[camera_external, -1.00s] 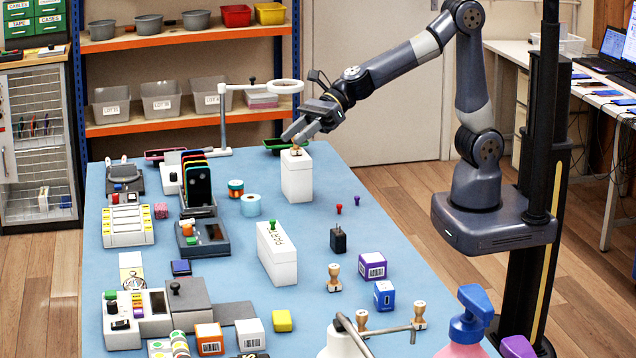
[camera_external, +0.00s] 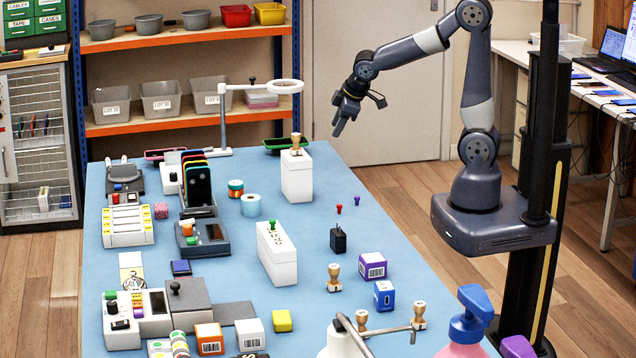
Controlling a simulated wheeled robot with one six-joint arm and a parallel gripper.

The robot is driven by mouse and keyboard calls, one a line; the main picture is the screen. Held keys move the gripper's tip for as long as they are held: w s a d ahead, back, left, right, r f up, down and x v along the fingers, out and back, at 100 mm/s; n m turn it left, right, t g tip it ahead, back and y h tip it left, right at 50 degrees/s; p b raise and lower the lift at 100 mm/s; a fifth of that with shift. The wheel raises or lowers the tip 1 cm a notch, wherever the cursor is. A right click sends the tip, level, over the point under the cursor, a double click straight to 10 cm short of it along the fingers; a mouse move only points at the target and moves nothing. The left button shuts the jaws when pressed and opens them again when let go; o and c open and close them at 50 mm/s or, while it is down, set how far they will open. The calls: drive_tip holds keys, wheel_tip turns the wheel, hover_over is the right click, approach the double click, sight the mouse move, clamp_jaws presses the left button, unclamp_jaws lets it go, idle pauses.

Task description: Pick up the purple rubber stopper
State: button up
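The small purple rubber stopper (camera_external: 357,201) stands on the blue table mat, right of centre. A similar red stopper (camera_external: 339,209) stands just left of it. My gripper (camera_external: 338,130) is in the air above the far right part of the table, pointing down. It is well above the purple stopper and apart from it. I see no object in it. Its fingers are seen nearly side-on, so I cannot tell how far apart they are.
A white box (camera_external: 297,178) with a wooden stamp (camera_external: 296,142) on top stands left of my gripper. A black plug adapter (camera_external: 338,240) and a purple box (camera_external: 372,266) stand nearer the camera. The mat (camera_external: 318,180) around the stoppers is clear.

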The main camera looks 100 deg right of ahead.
drive_tip(key=s+a+f+m+y, duration=0.2)
drive_tip(key=s+a+m+y, duration=0.5)
drive_tip(key=m, duration=0.6)
drive_tip(key=a+r+m+t+y, duration=0.5)
drive_tip(key=r+m+t+y, duration=0.1)
drive_tip(key=r+m, duration=0.55)
approach(357, 197)
drive_tip(key=shift+m+t+y, duration=0.3)
drive_tip(key=shift+m+y, duration=0.05)
drive_tip(key=shift+y, duration=0.05)
drive_tip(key=shift+f+b+x, duration=0.15)
drive_tip(key=shift+b+x, duration=0.05)
drive_tip(key=shift+x, duration=0.95)
drive_tip(key=shift+f+b+x, duration=0.15)
drive_tip(key=shift+f+x, duration=0.05)
drive_tip(key=shift+x, duration=0.95)
drive_tip(key=shift+f+x, duration=0.25)
drive_tip(key=shift+x, duration=2.2)
drive_tip(key=shift+d, duration=0.2)
drive_tip(key=shift+c, duration=0.6)
